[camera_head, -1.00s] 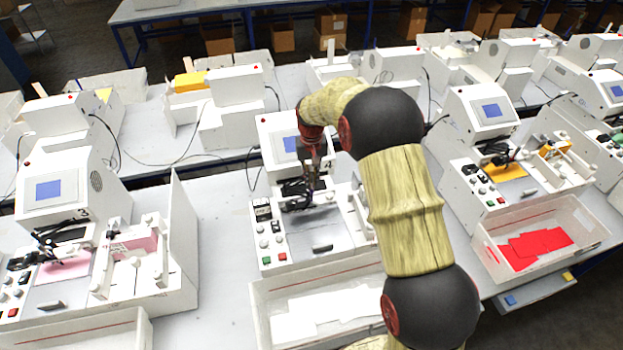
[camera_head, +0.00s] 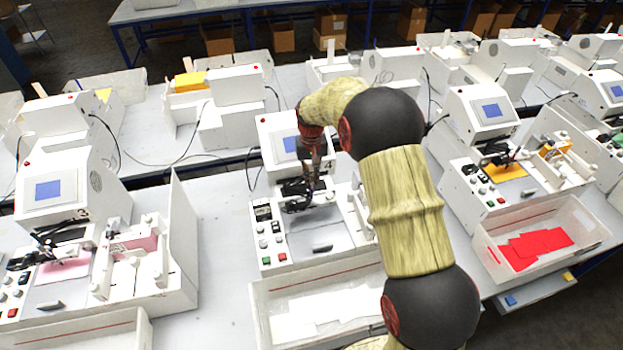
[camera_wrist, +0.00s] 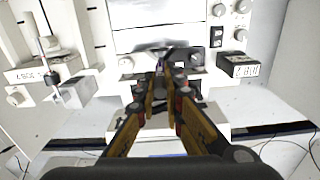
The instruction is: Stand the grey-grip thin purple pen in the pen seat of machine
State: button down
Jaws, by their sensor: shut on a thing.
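My gripper (camera_head: 314,181) is at the front of the machine (camera_head: 290,144) with the blue screen and the number 4, just above its black pen carriage (camera_head: 295,190). In the wrist view my gripper (camera_wrist: 164,82) is shut, its two fingers close together. A small dark purple bit of the thin pen (camera_wrist: 160,62) shows between and beyond the fingertips. Most of the pen, its grey grip included, is hidden by the fingers. The pen seat is too small and covered to make out, so I cannot tell whether the pen's tip is in it.
Buttons and knobs (camera_head: 272,243) line the machine's left panel. A white bin (camera_head: 262,318) with white cards stands in front. Similar machines stand left (camera_head: 50,188) and right (camera_head: 487,108). My arm hides the machine's right side.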

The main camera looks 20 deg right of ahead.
aim_at(311, 194)
jog(key=shift+f+b, duration=2.2)
jog(key=shift+f, duration=1.95)
jog(key=c, duration=1.8)
grip_release()
notch_tip(311, 194, up, 12)
jog(key=shift+w, duration=0.15)
